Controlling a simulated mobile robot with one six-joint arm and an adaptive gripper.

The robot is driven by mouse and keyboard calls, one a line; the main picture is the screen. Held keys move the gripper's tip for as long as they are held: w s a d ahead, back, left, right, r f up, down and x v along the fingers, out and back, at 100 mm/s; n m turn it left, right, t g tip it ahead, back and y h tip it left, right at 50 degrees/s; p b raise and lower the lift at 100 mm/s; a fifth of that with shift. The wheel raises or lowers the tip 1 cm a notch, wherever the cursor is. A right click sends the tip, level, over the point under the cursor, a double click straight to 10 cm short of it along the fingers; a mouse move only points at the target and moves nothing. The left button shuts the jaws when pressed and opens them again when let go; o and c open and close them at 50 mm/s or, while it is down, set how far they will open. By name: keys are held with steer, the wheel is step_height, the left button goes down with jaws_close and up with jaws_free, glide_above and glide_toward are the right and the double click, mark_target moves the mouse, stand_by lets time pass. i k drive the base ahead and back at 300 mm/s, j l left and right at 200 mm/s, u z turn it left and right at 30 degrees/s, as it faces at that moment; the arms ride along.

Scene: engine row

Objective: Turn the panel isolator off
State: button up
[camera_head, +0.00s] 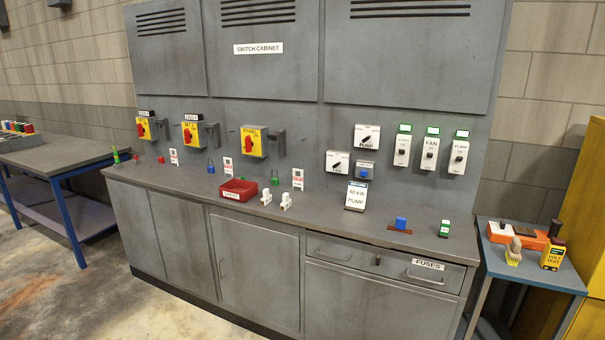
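Three yellow isolators with red rotary handles are mounted on the grey switch cabinet (258,70). The left isolator (143,128) and middle isolator (190,135) have small labels above them that are too small to read surely. The right isolator (261,134) carries small lettering on its own yellow plate, possibly "PANEL ON". Its red handle (249,143) looks roughly upright. A grey bracket-like part (278,139) sits to its right, and similar parts sit beside the other two. My gripper is not in view.
A blue-legged bench (60,150) is left; a small table (535,277) is right. Floor at front left is clear.

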mark_target(248, 144)
steer(key=i+u, duration=0.2)
steer(key=i, duration=0.2)
steer(key=i+l+u, duration=0.2)
steer(key=i, duration=0.2)
steer(key=i+l+u, duration=0.2)
steer(key=i, duration=0.15)
steer(key=i+j, duration=0.6)
steer(key=i+j+u, duration=0.1)
steer(key=i+j, duration=0.45)
steer(key=i, duration=0.15)
steer(key=i+j, duration=0.5)
steer(key=i, duration=0.15)
steer(key=j+u, duration=0.05)
